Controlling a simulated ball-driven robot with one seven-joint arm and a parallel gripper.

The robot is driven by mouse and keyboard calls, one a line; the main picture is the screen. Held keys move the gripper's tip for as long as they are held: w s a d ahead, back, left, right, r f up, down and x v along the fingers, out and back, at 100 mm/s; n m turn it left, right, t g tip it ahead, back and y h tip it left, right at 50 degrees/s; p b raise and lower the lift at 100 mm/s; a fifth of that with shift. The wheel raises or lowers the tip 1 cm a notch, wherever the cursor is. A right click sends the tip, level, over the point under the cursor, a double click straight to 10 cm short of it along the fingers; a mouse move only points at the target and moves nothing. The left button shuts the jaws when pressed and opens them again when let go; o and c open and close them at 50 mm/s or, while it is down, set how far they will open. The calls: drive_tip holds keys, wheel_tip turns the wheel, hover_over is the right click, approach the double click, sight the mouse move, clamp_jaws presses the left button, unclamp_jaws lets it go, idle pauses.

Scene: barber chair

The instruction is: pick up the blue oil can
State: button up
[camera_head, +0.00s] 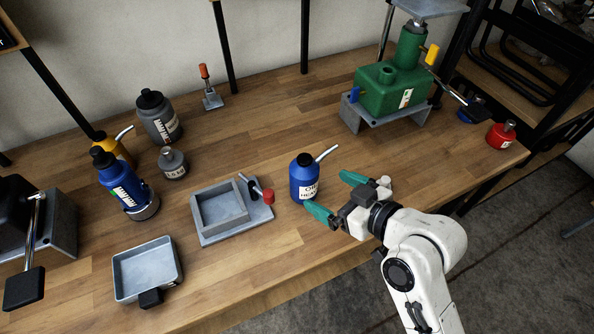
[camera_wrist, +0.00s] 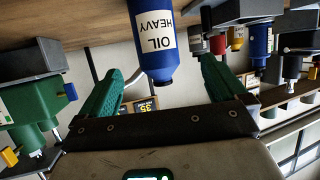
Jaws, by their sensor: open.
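The blue oil can (camera_head: 303,184) stands upright on the wooden bench, with a black cap, a thin pale spout and a white label. My gripper (camera_head: 327,192) is open, its two green fingers pointing at the can from the right. One fingertip is near the can's lower front edge, the other to its right. In the wrist view, which is upside down, the can (camera_wrist: 145,14) shows its "OIL HEAVY" label between the open fingers (camera_wrist: 162,67). I cannot tell whether either finger touches it.
A grey vise-like tray (camera_head: 204,238) with a red-knobbed lever sits left of the can. A green pump (camera_head: 385,92) on a grey stand is at the back right. Blue, yellow and grey bottles stand at left. A red bottle (camera_head: 501,135) is at the right edge. Bench behind the can is clear.

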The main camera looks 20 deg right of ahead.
sight(313, 182)
drive_tip(key=x, duration=0.5)
drive_tip(key=shift+r+p, duration=0.1)
drive_tip(key=shift+p, duration=0.25)
drive_tip(key=shift+d+p+x, duration=0.15)
drive_tip(key=shift+p+x, duration=0.15)
drive_tip(key=shift+x, duration=0.9)
drive_tip(key=shift+d+p+x, duration=0.1)
drive_tip(key=shift+p+x, duration=0.2)
drive_tip(key=shift+x, duration=0.95)
drive_tip(key=shift+c, duration=0.4)
drive_tip(key=c, duration=1.4)
